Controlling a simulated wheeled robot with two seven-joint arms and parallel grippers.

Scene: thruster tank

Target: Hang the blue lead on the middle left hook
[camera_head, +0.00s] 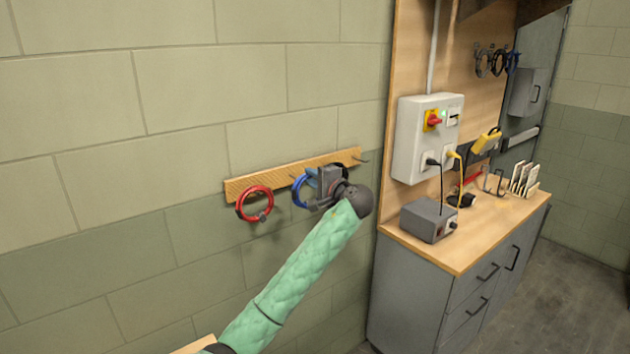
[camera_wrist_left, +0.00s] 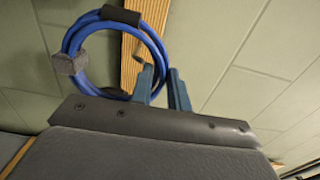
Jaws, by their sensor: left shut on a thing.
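The blue lead (camera_head: 297,190) is a coil at the wooden hook rail (camera_head: 240,187) on the wall. In the left wrist view the blue coil (camera_wrist_left: 68,43) hangs in front of the rail (camera_wrist_left: 131,45), with dark wraps on it. My left gripper (camera_head: 318,180) is at the rail, its blue fingers (camera_wrist_left: 165,85) shut on the coil's edge. The middle of the rail is largely hidden behind the gripper, so I cannot tell whether the lead is on a hook. My right gripper is not in view.
A red lead (camera_head: 254,204) hangs near the rail's left end. A bare hook (camera_head: 361,157) sticks out at its right end. To the right stand a workbench (camera_head: 480,225), a grey power box (camera_head: 428,220) and a switch box (camera_head: 425,140).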

